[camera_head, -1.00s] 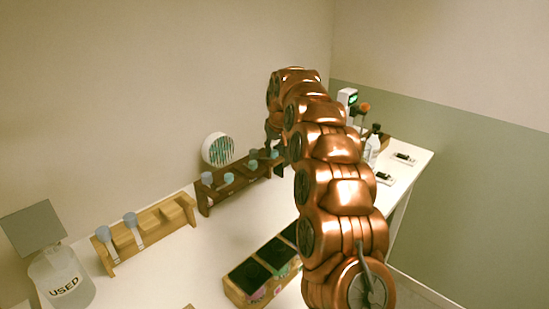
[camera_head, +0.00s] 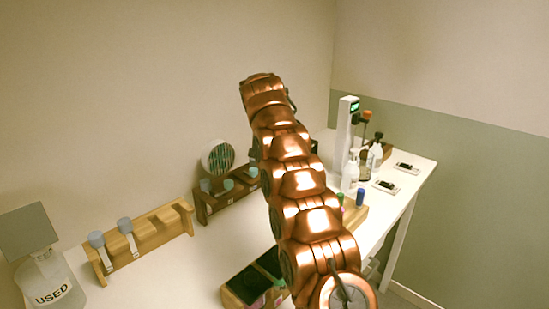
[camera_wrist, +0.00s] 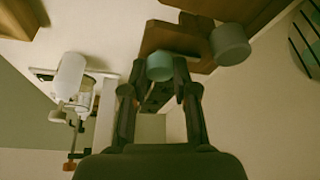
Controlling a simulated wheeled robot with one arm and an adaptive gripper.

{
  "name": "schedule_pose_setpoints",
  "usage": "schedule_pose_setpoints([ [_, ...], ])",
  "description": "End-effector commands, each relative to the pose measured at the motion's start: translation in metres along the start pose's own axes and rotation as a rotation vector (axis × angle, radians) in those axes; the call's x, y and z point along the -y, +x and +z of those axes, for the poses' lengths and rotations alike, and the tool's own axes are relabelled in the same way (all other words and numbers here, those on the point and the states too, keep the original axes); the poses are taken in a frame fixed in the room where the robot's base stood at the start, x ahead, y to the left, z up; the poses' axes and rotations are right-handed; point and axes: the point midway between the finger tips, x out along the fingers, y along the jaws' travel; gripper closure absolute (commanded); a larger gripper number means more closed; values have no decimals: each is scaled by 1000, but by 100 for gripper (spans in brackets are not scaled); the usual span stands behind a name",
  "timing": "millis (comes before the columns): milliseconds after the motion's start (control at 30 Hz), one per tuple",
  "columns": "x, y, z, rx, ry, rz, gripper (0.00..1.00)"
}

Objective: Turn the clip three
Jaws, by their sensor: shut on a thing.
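In the wrist view my gripper (camera_wrist: 163,92) has its two fingers closed around a teal-capped vial (camera_wrist: 160,66). The vial's body is mostly hidden behind the cap and fingers. A grey-capped vial (camera_wrist: 230,45) is just right of it, beside a dark wooden rack (camera_wrist: 160,38). In the head view the dark rack (camera_head: 205,208) stands against the wall with teal and grey caps showing, its right end near my arm. My fingers are hidden behind the arm there. I cannot make out which thing is clip three.
A light wooden rack (camera_head: 150,238) holds two grey-capped vials at left, near a jar marked USED (camera_head: 50,285). A box with dark compartments (camera_head: 240,292) is in front. A striped round disc (camera_head: 217,157) stands behind the dark rack. White bottles (camera_head: 350,172) are at right.

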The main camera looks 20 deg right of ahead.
Motion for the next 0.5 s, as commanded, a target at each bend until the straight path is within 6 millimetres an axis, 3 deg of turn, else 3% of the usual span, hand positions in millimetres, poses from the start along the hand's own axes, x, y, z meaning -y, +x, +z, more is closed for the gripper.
schedule_pose_setpoints([
  [500,1,-2,-1,-5,71,26,100],
])
